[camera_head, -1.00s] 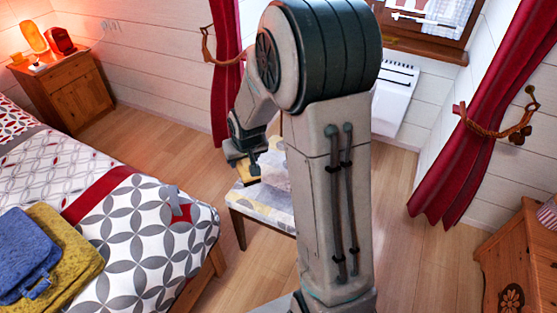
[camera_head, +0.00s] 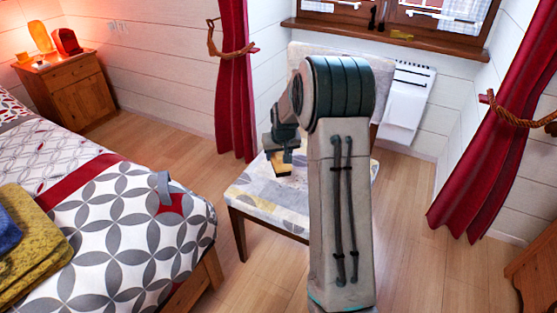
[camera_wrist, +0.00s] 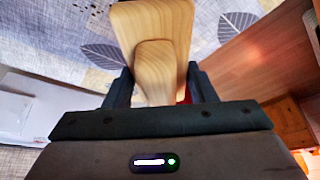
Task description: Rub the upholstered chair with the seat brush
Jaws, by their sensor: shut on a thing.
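The upholstered chair (camera_head: 262,195) stands in the middle of the head view, with a pale patterned seat, dark wooden legs and a light backrest. My arm hides part of its right side. My gripper (camera_head: 283,158) is over the seat. In the wrist view my gripper (camera_wrist: 160,90) is shut on the seat brush (camera_wrist: 153,35), which shows as a pale wooden body with a rounded wooden handle. The patterned seat fabric (camera_wrist: 80,25) lies beyond the brush. The bristle side is hidden, so I cannot tell whether it touches the fabric.
A bed (camera_head: 120,240) with folded yellow (camera_head: 35,240) and blue towels fills the left. Red curtains (camera_head: 236,90) flank the window. A white heater (camera_head: 405,105) hangs behind the chair. A wooden nightstand (camera_head: 68,90) stands back left. Floor is clear right of the chair.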

